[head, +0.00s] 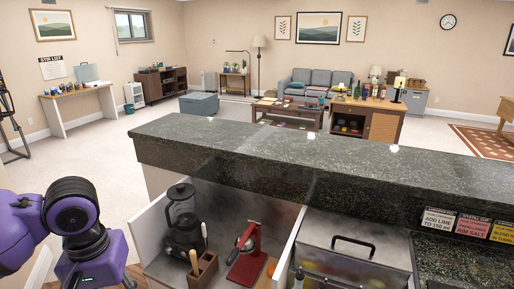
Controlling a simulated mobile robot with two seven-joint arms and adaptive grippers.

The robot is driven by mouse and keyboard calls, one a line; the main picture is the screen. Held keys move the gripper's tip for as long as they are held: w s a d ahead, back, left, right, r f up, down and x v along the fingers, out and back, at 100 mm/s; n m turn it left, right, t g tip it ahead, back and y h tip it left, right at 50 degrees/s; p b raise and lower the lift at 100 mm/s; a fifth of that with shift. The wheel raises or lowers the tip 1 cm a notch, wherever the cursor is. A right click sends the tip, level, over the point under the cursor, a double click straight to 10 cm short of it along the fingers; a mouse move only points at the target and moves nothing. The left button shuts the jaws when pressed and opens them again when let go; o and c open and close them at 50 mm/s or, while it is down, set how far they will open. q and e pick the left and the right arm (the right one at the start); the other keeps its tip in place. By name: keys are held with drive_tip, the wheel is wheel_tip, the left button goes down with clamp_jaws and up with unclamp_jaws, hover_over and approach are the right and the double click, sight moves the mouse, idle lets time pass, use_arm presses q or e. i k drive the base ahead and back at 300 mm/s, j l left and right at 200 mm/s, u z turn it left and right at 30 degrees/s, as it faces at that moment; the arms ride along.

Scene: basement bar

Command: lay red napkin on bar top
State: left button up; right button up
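The bar top (300,150) is a dark speckled stone slab that runs across the middle of the head view. Its visible surface is bare apart from light glints. I cannot make out a red napkin in this view. A small bit of red shows low beside the red press, but I cannot tell what it is. My purple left arm shows at the lower left, in front of the bar's left end, and its gripper is not in the picture. My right arm and gripper are not in view.
Small signs (471,226) stand at right.

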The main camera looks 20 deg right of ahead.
sight(480, 188)
drive_tip(key=k+z, duration=0.15)
drive_tip(key=z, duration=0.3)
drive_tip(key=k+l+z, duration=0.1)
drive_tip(key=z, duration=1.8)
drive_tip(key=i+l+z, duration=0.15)
drive_tip(key=i, duration=0.35)
drive_tip(key=i+l+z, duration=0.1)
drive_tip(key=i, duration=0.45)
drive_tip(key=l, duration=0.1)
